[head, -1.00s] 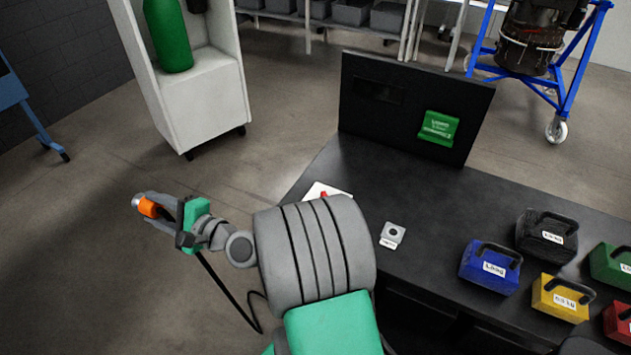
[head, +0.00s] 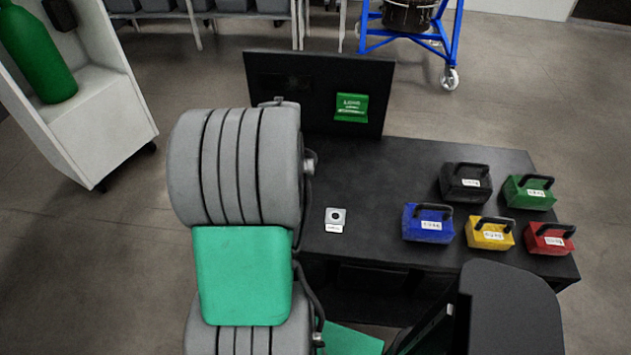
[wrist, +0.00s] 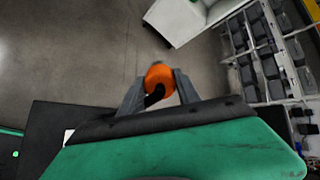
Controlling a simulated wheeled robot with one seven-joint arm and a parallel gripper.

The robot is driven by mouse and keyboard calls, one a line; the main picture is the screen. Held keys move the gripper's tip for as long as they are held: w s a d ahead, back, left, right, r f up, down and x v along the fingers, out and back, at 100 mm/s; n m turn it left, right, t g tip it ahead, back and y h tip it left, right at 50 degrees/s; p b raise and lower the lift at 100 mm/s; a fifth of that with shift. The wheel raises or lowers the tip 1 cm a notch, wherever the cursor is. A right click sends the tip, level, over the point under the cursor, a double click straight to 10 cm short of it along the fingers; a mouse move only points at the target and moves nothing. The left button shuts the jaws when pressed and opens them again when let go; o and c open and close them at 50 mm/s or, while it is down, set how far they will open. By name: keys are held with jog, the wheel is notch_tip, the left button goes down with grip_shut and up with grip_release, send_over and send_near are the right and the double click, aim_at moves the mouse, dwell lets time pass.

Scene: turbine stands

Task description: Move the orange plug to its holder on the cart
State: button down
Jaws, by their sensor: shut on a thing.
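My gripper (wrist: 158,88) shows in the wrist view, its two grey fingers shut on the orange plug (wrist: 158,74). The plug is held above the floor, beside the dark cart top. In the head view my own arm hides the gripper and the plug. The cart (head: 400,165) has a black top with an upright black panel (head: 300,92) at its back. A small grey square holder with a dark round hole (head: 336,216) sits near the cart's front edge, with a white label below it. I see nothing in the hole.
Blue (head: 428,224), black (head: 465,183), green (head: 528,192), yellow (head: 490,234) and red (head: 548,239) handled weights stand on the cart's right half. A white cabinet (head: 105,120) with a green cylinder (head: 38,55) stands left. The cart's middle top is clear.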

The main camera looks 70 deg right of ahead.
jog(key=s+d+f+m+g+p, duration=0.1)
jog(key=s+d+f+g, duration=0.1)
jog(key=s+d, duration=0.6)
jog(key=s+d+f+m+g, duration=0.1)
jog(key=s+d+f+g, duration=0.2)
jog(key=s, duration=0.9)
jog(key=s+a+f+g+y, duration=0.3)
jog(key=s+a+g, duration=0.4)
jog(key=s, duration=0.7)
jog(key=shift+m+t, duration=0.4)
jog(key=shift+t, duration=0.3)
jog(key=shift+w+a+f+b, duration=0.1)
jog(key=shift+a+f+b, duration=0.1)
jog(key=shift+f+b, duration=0.5)
jog(key=shift+s+a+f+b, duration=0.15)
jog(key=shift+f+b, duration=0.2)
jog(key=shift+f, duration=0.5)
jog(key=shift+w+a+f+b, duration=0.2)
jog(key=shift+f+b, duration=0.35)
jog(key=shift+f, duration=0.25)
jog(key=shift+f, duration=0.35)
jog(key=shift+f, duration=0.15)
jog(key=shift+f, duration=0.1)
